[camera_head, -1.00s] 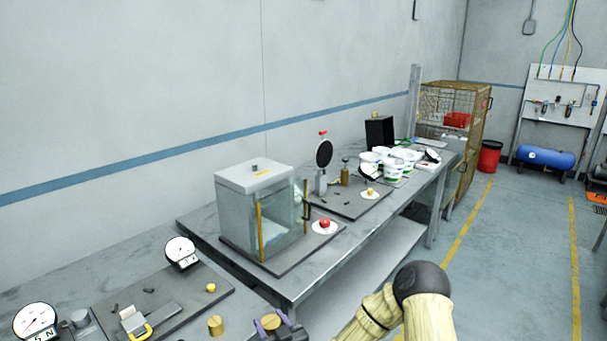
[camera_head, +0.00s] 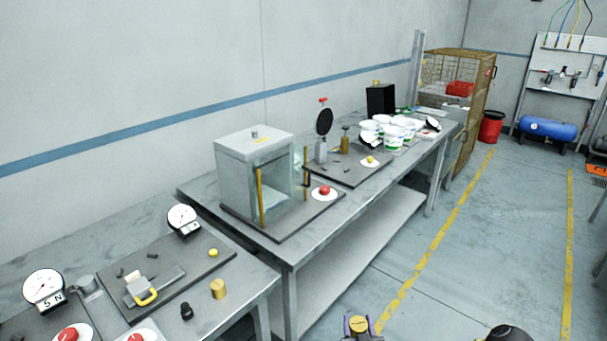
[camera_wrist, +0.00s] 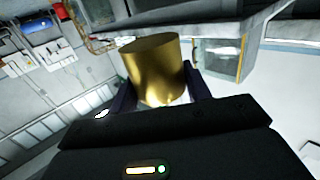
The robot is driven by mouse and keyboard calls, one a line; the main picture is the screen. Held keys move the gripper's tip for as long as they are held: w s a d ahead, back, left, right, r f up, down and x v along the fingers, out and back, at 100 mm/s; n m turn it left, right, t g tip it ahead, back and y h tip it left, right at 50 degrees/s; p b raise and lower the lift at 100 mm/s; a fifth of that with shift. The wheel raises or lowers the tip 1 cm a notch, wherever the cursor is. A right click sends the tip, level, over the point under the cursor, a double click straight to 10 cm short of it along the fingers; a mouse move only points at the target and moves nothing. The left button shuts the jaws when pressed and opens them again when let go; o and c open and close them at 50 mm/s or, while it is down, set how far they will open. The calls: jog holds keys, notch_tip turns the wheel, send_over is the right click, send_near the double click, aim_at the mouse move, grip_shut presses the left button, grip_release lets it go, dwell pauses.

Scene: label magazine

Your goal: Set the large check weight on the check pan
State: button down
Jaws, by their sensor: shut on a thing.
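My gripper (camera_head: 358,325) is at the bottom of the head view, over the floor to the right of the near bench. It is shut on a brass cylinder, the large check weight (camera_head: 358,323), whose round top shows between the jaws. The weight (camera_wrist: 154,68) also fills the middle of the wrist view, between the two dark fingers, clear of any surface. A second brass weight (camera_head: 218,289) and a small black weight (camera_head: 187,311) stand on the near bench. I cannot tell for certain which part there is the check pan.
The near bench carries a dark plate (camera_head: 200,262) with a yellow-handled device (camera_head: 147,296), dial gauges (camera_head: 183,219) and red buttons on white discs (camera_head: 68,337). A glass-fronted box (camera_head: 255,185) stands on the far bench. The floor at right is open.

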dwell(0.3)
jog(key=s+f, duration=0.4)
jog(key=f, duration=0.1)
jog(key=shift+s+f, duration=0.15)
dwell(0.3)
